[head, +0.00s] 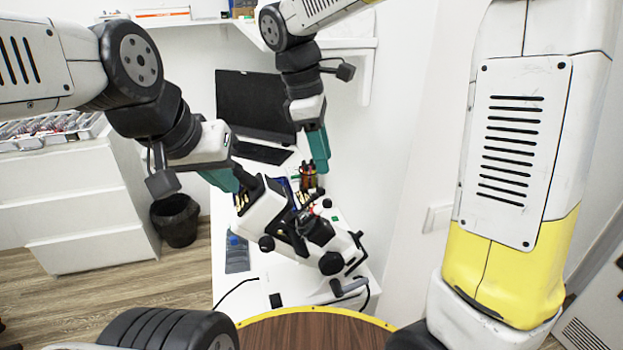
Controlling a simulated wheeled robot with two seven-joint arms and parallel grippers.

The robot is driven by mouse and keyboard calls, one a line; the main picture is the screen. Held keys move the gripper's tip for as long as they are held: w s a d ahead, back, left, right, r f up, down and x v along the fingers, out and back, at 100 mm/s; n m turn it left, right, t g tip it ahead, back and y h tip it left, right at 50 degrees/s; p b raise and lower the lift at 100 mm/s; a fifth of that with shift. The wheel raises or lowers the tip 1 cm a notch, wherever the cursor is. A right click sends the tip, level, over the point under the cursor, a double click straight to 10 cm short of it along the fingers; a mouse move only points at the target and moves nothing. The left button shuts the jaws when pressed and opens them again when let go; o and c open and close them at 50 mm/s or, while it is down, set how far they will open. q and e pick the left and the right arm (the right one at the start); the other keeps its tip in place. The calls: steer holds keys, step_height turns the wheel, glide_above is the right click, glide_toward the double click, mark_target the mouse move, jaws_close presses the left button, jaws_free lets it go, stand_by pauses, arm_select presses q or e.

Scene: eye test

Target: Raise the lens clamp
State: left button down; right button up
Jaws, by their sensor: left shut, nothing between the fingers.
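A white and black eye-test instrument (262,214) with dark knobs stands on the white desk, tilted toward the lower right. The lens clamp is probably among the small dark parts at its middle, but I cannot pick it out clearly. My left gripper (224,181), with teal fingers, is shut and empty at the upper left of the instrument. My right gripper (319,152), also teal, points down above and behind the instrument. Its fingers overlap in this view, so their opening is unclear. I cannot tell whether either gripper touches the instrument.
A black monitor (250,103) and a keyboard (262,152) are at the back of the desk (297,277). A holder with pens (308,174) stands behind the instrument. A wall is close on the right. White drawers (85,205) and a black bin (176,220) are at left.

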steer(key=w+a+f+n+h, duration=0.2)
steer(key=w+a+f+n, duration=0.1)
steer(key=a+n, duration=0.15)
steer(key=shift+m+g, duration=0.3)
steer(key=shift+m, duration=0.05)
steer(key=x, duration=0.7)
steer(key=shift+s+a+f, duration=0.2)
steer(key=shift+a+f, duration=0.1)
jaws_close()
stand_by(0.7)
